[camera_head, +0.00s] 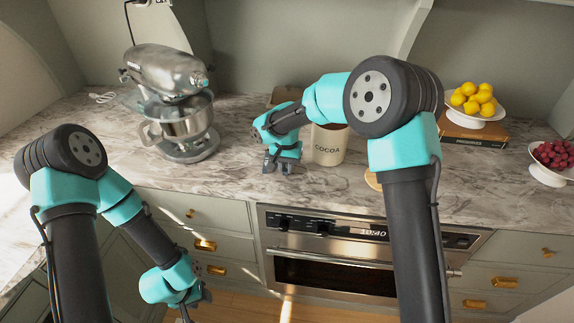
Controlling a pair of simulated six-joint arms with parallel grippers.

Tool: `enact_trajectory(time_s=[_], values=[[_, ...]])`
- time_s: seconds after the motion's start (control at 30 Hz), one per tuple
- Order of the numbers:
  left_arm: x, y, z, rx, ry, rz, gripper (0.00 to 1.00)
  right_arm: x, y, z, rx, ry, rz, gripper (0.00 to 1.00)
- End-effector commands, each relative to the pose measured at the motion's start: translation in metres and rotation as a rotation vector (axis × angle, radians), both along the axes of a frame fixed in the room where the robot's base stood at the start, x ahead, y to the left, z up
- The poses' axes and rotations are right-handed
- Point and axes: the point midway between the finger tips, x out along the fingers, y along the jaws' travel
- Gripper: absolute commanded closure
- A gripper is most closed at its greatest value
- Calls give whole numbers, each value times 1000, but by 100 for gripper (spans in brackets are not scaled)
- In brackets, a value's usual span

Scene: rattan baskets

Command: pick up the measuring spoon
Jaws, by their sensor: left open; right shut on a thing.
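My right gripper (279,166) is low over the marble counter, between the stand mixer and the cocoa canister. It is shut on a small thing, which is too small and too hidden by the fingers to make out. I cannot clearly see a measuring spoon anywhere on the counter. My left gripper (193,303) hangs in front of the drawers, below the counter edge, open and apart from everything.
A stand mixer (170,75) with a metal bowl stands left. The cocoa canister (329,150) stands close right of my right gripper. A bowl of lemons (475,110) and a bowl of red fruit (548,176) are right. An oven (330,270) is below. The front-left counter is clear.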

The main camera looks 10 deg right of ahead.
Motion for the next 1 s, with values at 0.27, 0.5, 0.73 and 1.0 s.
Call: enact_trajectory(time_s=[0.27, 0.5, 0.73, 1.0], values=[[0, 0, 0, 0, 0, 0, 57, 0, 0, 22, 1, -3, -1, 100], [0, 0, 0, 0, 0, 0, 57, -13, 1, 36, -1, 0, 2, 100], [0, 0, 0, 0, 0, 0, 57, -48, 5, 39, 0, 0, 2, 100], [0, 0, 0, 0, 0, 0, 57, -112, 13, 45, -1, 0, 3, 100]])
